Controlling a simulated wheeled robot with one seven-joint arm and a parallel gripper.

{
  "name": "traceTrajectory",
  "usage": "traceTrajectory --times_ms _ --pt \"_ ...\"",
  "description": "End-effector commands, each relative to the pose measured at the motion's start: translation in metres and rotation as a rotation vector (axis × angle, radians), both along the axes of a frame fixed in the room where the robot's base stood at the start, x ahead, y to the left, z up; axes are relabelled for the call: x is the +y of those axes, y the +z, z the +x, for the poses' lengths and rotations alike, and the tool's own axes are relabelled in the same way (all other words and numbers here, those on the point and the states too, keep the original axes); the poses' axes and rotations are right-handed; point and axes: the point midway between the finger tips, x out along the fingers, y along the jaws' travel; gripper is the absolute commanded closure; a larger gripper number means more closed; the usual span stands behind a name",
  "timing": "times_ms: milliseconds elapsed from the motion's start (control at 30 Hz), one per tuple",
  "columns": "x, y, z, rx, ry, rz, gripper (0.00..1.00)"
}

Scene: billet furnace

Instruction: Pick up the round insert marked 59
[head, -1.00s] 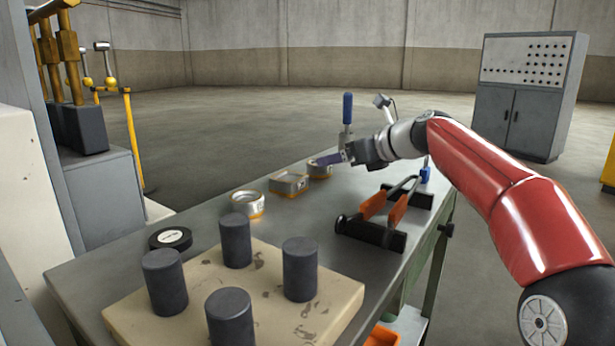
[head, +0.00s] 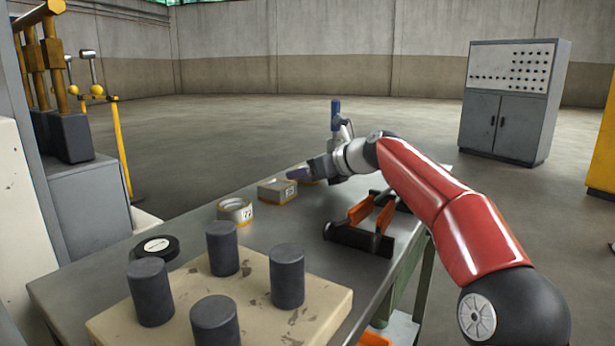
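A round metal insert with an orange rim (head: 235,211) stands on the bench; its label seems to read 77. Behind it is a squarish insert (head: 277,191) with a small label I cannot read surely. A third insert (head: 310,181) sits beyond, mostly hidden by my gripper; its shape and number do not show. I cannot make out a 59 on any of them. My gripper (head: 298,174) is low over the bench, its bluish fingertips close to the second and third inserts. Whether the fingers are open or shut cannot be told.
A stone slab (head: 330,300) with several dark cylinders stands at the front. A black-and-orange holder (head: 360,239) stands right of the inserts.

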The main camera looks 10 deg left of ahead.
Motion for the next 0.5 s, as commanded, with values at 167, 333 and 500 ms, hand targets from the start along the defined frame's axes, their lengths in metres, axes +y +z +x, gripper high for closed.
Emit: traceTrajectory --times_ms 167,333,500 --pt "-0.0001 0.0002 -0.0001 0.000 0.000 0.000 0.61" --pt "-0.0002 0.0002 -0.0001 0.000 0.000 0.000 0.83" --pt "-0.0001 0.0026 -0.0005 -0.004 0.000 0.002 0.90"
